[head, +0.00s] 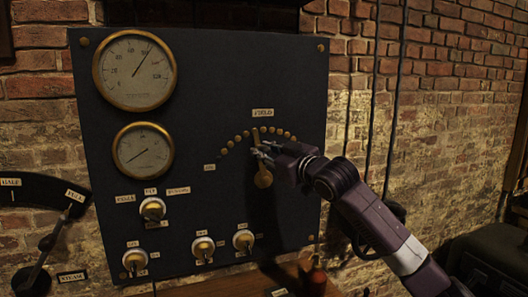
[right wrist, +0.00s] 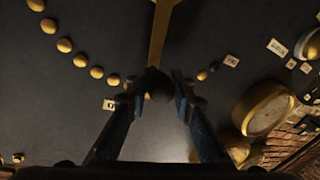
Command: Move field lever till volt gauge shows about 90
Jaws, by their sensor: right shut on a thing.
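The brass field lever (head: 263,180) is on a dark panel under the FIELD label (head: 263,113). It stands close to upright, below an arc of brass studs (head: 237,135). My right gripper (head: 262,152) reaches in from the right and is shut on the lever's knob. In the right wrist view the dark round knob (right wrist: 159,86) sits between the fingertips, with the brass arm (right wrist: 160,35) beyond. The large upper gauge (head: 134,70) has its needle up and right; its numbers are too small to read surely. The lower gauge (head: 143,150) has its needle low left. My left gripper is out of view.
Several knobs (head: 152,209) with brass centres sit low on the panel (head: 210,100). A curved dark scale with a STEAM lever (head: 47,243) stands at left. A brick wall (head: 440,100) with thin vertical pipes is behind.

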